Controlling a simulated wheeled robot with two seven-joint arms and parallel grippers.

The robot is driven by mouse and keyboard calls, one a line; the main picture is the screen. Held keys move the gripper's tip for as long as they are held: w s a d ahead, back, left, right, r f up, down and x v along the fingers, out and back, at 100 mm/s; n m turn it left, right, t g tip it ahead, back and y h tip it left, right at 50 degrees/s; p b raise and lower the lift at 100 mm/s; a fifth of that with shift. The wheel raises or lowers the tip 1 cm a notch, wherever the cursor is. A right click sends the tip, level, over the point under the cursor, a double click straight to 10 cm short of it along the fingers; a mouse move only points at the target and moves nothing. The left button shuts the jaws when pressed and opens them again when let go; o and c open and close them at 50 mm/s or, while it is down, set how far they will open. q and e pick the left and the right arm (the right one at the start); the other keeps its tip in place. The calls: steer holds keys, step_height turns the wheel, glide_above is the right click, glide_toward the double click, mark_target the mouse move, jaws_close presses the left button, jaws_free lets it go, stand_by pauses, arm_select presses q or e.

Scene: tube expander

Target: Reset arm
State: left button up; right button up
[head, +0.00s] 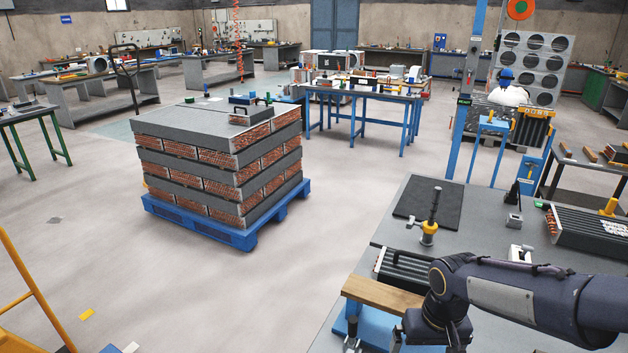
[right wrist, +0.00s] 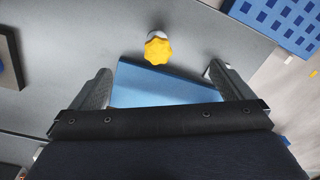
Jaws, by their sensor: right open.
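My right arm (head: 530,300) reaches in from the right over the grey workbench in the head view. Its wrist bends down near the bottom edge, and the fingers cannot be made out clearly there. In the right wrist view my right gripper (right wrist: 160,70) is open, its two dark fingers wide apart. A blue plate (right wrist: 160,90) shows between and beyond the fingers; I cannot tell if they touch it. A yellow lobed knob (right wrist: 158,50) is just beyond the plate. No object is held. My left gripper is not in view.
On the workbench (head: 490,215) are a black mat (head: 428,203), an upright yellow-collared tool (head: 430,232), a wooden board (head: 382,296) and a finned coil block (head: 590,232). A blue pallet (head: 235,237) with stacked coils stands left, with clear floor between.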

steer(key=s+a+r+t+y, duration=0.1)
steer(key=s+a+r+t, duration=0.1)
steer(key=s, duration=0.6)
steer(key=s+a+r+t+y, duration=0.2)
steer(key=s+r+t, duration=0.1)
steer(key=s+r, duration=0.2)
steer(key=shift+s, duration=1.4)
steer(key=shift+r, duration=0.15)
